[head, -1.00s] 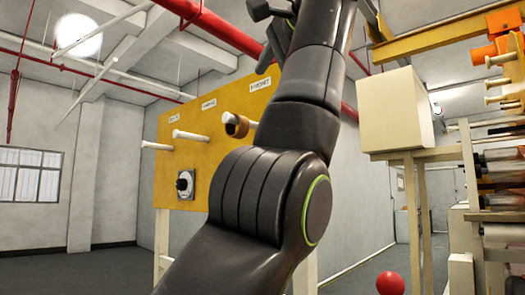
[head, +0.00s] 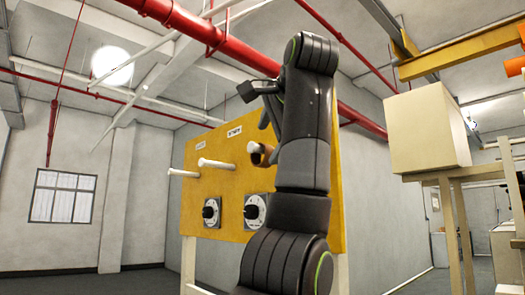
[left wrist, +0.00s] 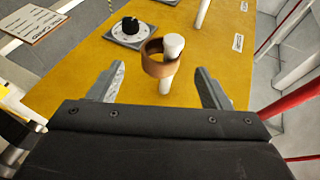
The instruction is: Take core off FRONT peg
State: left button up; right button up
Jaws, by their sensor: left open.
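A brown ring-shaped core (head: 263,156) hangs on a white peg of the yellow board. In the left wrist view the core (left wrist: 152,66) is around the white peg (left wrist: 174,45), close to its tip. My left gripper (left wrist: 160,70) is open, with one finger to each side of the core and peg and nothing gripped. In the head view my left gripper (head: 269,122) is at the board just above the core, and my arm covers part of the core and the board's right side. My right gripper is not in view.
The yellow board (head: 228,178) carries two other bare white pegs, the middle one (head: 216,164) and the left one (head: 184,173). Two black dials (head: 211,212) are below the pegs. A cream box (head: 428,128) on a frame stands to the right. Red pipes run overhead.

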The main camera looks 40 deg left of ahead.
aim_at(266, 148)
pick_arm(q)
jog(key=shift+w+a+f, duration=0.15)
jog(key=shift+w+a, duration=0.15)
jog(key=shift+a, duration=0.15)
jog(key=shift+w+a+f+p, duration=0.1)
jog(key=shift+w+a+p, duration=0.2)
jog(key=shift+a+p, duration=0.1)
jog(key=x, duration=0.4)
jog(key=shift+w+a, duration=0.1)
jog(key=shift+w, duration=0.05)
jog(key=shift+c, duration=0.2)
jog(key=shift+d, duration=0.25)
jog(key=shift+c, duration=1.1)
jog(key=c, duration=0.8)
jog(key=shift+p, duration=0.3)
